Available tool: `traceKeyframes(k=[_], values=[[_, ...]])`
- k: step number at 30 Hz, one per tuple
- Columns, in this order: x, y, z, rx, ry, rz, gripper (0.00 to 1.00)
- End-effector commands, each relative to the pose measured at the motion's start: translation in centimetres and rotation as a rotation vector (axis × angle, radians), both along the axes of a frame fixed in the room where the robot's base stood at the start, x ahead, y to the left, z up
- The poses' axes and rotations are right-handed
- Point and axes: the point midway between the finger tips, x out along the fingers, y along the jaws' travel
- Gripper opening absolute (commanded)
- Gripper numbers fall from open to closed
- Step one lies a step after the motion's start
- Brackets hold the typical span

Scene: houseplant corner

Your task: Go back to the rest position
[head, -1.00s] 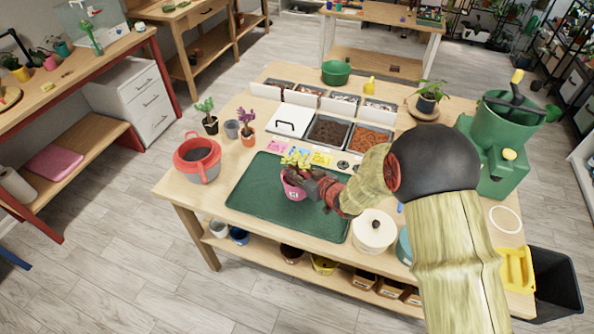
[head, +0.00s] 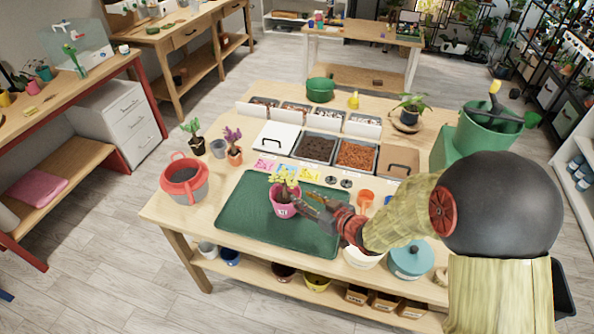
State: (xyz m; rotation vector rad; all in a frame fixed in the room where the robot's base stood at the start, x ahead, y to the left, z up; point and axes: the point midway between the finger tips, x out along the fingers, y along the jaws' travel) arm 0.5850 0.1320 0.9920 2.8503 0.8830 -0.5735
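My gripper (head: 309,205) is just right of a pink pot (head: 286,207) with a yellow-green plant (head: 284,183). Its dark fingers look spread, with nothing between them, and point at the pot. The pot stands upright on the dark green mat (head: 245,222) on the wooden table (head: 165,211). My arm reaches in from the right and hides part of the table's right side.
A red-rimmed grey bucket (head: 186,181) stands left of the mat. Soil trays (head: 316,148) and coloured cards lie behind it. A white lidded pot, a teal lidded pot (head: 411,260) and a green machine (head: 488,130) stand on the right. Floor shows at left.

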Motion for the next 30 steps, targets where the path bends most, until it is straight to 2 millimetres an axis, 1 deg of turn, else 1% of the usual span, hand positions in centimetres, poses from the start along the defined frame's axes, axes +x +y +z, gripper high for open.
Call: traceKeyframes(k=[5,8,11,13,14,15,17,18,20,21,23,24,26,27,29,30], values=[[-0.1,-0.1,0.1,-0.001,0.001,-0.001,0.33],[0.3,-0.7,0.8,-0.022,-0.001,-0.021,0.33],[1.0,-2.6,2.8,-0.081,0.005,-0.084,0.33],[1.2,-4.7,5.0,-0.137,0.019,-0.154,0.33],[1.2,-5.8,6.1,-0.162,0.029,-0.188,0.33],[0.8,-7.2,7.4,-0.194,0.047,-0.236,0.33],[-0.1,-9.2,9.5,-0.234,0.078,-0.305,0.33],[-0.9,-10.4,10.8,-0.253,0.102,-0.349,0.33],[-2.6,-12.1,12.6,-0.277,0.143,-0.410,0.33],[-4.0,-13.1,13.7,-0.288,0.175,-0.448,0.33],[-6.3,-14.2,15.2,-0.297,0.225,-0.498,0.33],[-8.1,-14.8,16.1,-0.298,0.261,-0.528,0.33],[-11.0,-15.4,17.2,-0.295,0.318,-0.563,0.33],[-13.0,-15.6,17.8,-0.291,0.359,-0.581,0.33],[-16.2,-15.6,18.6,-0.279,0.419,-0.599,0.33],[-18.2,-15.5,19.0,-0.268,0.457,-0.604,0.33]])
